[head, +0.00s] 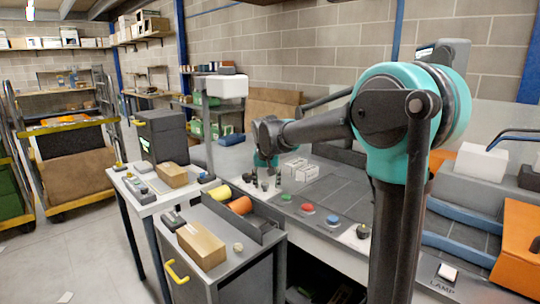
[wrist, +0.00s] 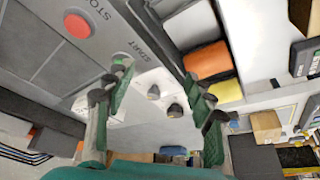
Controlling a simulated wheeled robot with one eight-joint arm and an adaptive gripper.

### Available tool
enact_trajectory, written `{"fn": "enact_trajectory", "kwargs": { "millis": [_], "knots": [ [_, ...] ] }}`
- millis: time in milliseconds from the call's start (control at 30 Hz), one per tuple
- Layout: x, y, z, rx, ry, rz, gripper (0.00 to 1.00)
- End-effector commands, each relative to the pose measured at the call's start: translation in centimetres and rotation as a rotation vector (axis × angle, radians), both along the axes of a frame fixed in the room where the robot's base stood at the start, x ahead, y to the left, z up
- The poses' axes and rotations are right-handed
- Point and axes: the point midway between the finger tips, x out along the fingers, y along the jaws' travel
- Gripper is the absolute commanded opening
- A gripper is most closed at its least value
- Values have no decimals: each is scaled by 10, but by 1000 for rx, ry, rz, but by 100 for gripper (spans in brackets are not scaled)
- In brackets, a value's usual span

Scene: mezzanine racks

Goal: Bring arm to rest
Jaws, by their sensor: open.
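My gripper (head: 265,182) hangs pointing down over the left end of the grey control bench (head: 325,190). My arm reaches to it from the right of the head view. In the wrist view my gripper (wrist: 157,78) shows two green-padded fingers spread apart, with nothing held between them. Beyond the fingers lie a green START button (wrist: 120,62), a red STOP button (wrist: 77,25) and dark knobs (wrist: 175,110) on a white plate. I cannot tell the exact height of the fingertips above the bench.
The bench edge carries green (head: 286,197), red (head: 308,207) and blue (head: 333,218) buttons. A tray holds an orange roll (head: 240,205) and a yellow roll (head: 219,193). A cardboard box (head: 200,245) sits on the cabinet in front. An orange box (head: 519,245) stands at right.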

Motion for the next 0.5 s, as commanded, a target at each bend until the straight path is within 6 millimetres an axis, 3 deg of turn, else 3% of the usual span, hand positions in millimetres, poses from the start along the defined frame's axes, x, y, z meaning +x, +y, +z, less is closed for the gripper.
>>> {"fn": "enact_trajectory", "kwargs": {
  "millis": [267,500],
  "knots": [
    [-27,-37,-19,1,6,-3,54],
    [-72,-85,-47,0,13,-3,54]
  ]
}}
